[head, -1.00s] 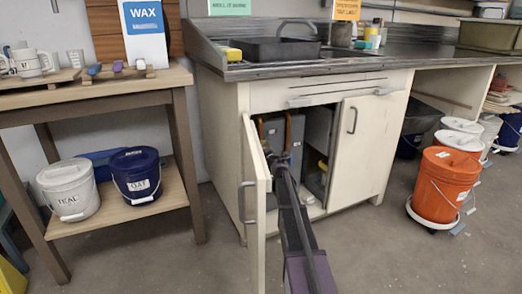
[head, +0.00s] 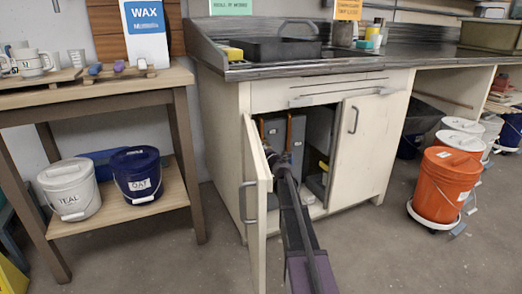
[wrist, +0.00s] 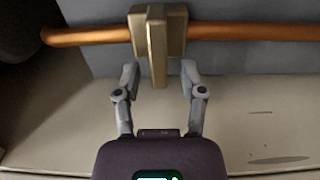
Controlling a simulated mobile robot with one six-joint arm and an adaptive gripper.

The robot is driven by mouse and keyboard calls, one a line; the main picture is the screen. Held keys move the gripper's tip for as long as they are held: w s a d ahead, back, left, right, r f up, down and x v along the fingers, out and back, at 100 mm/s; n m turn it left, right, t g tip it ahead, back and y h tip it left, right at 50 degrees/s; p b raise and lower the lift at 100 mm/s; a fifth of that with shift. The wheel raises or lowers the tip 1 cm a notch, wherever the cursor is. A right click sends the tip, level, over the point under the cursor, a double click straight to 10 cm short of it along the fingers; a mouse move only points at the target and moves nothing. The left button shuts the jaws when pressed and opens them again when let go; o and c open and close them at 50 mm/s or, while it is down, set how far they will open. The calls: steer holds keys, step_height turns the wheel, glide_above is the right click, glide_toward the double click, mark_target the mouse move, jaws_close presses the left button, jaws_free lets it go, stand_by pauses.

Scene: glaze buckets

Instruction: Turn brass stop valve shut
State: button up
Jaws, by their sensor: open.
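The brass stop valve (wrist: 158,38) sits on a horizontal copper pipe (wrist: 240,30) at the top of the wrist view. A narrow brass handle hangs straight down from its body, across the pipe. My gripper (wrist: 159,68) is open, with one finger on each side of the handle and visible gaps on both sides. In the head view my arm reaches into the open sink cabinet (head: 225,135), and the valve and fingertips are hidden there by my arm and the cabinet door.
The left cabinet door (head: 257,205) stands open close beside my arm; the right door (head: 362,150) stands to the right of the opening. A grey panel (wrist: 225,58) lies behind the pipe. An orange bucket (head: 443,185) stands on the floor at right, and a wooden bench (head: 120,90) at left.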

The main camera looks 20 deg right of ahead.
steer(key=s, duration=1.1)
steer(key=shift+s+d, duration=0.2)
